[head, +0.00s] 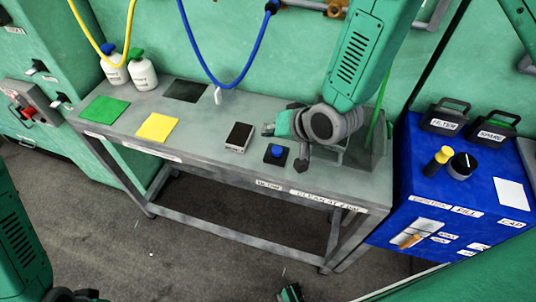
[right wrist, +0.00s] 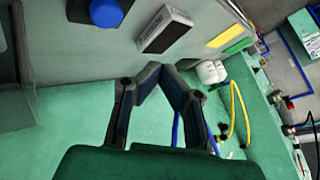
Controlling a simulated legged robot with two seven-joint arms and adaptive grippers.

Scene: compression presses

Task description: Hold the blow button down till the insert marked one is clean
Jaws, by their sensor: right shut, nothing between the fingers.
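The blue button (head: 276,153) sits on a small black base near the front of the grey bench. It also shows at the top left of the right wrist view (right wrist: 106,11). A dark block with a white labelled side (head: 239,137) stands left of the button, and in the right wrist view (right wrist: 165,28); I cannot read a number on it. My right gripper (head: 269,129) is shut and empty, above the bench behind the button and apart from it. Its fingers meet in the right wrist view (right wrist: 155,70). My left gripper is barely visible at the bottom edge.
A green mat (head: 105,109), a yellow mat (head: 158,127) and a dark mat (head: 185,90) lie on the bench (head: 210,125). White bottles (head: 143,72) stand at the back left. A blue hose (head: 238,83) hangs above. A blue cabinet (head: 400,185) stands at the right.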

